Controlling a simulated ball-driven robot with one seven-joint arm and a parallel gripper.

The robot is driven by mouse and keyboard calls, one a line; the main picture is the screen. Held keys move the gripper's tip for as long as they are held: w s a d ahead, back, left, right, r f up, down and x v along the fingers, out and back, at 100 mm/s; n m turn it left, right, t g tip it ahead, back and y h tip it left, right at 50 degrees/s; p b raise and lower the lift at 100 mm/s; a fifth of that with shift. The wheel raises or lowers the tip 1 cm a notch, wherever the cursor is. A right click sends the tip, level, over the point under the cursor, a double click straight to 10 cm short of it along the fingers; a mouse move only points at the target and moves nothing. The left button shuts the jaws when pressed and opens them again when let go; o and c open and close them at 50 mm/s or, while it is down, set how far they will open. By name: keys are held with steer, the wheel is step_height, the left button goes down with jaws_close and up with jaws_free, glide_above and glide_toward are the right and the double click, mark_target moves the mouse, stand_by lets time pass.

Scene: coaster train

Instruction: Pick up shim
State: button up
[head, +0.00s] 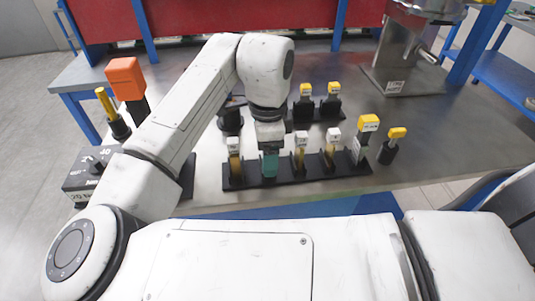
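My gripper (269,147) points down over a long black rack (313,175) near the table's front edge. A teal piece (270,164) is directly below it and reaches down to the rack. I cannot tell whether the gripper touches or holds it, since the fingertips are too small to make out. Several slim gold pieces with white tops stand upright in the same rack: one left of the teal piece (234,160) and others to its right, (300,152) among them. Nothing readable marks any piece as the shim.
A yellow-topped piece (368,124) and a small yellow-topped holder (397,134) stand at the rack's right end. Two yellow-topped pieces stand behind, one at right (333,89). An orange block (126,78) and a control box (89,172) are left. The right tabletop (455,135) is clear.

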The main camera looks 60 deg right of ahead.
steer(key=c, duration=1.2)
steer(key=shift+r, duration=0.1)
steer(key=shift+c, duration=0.2)
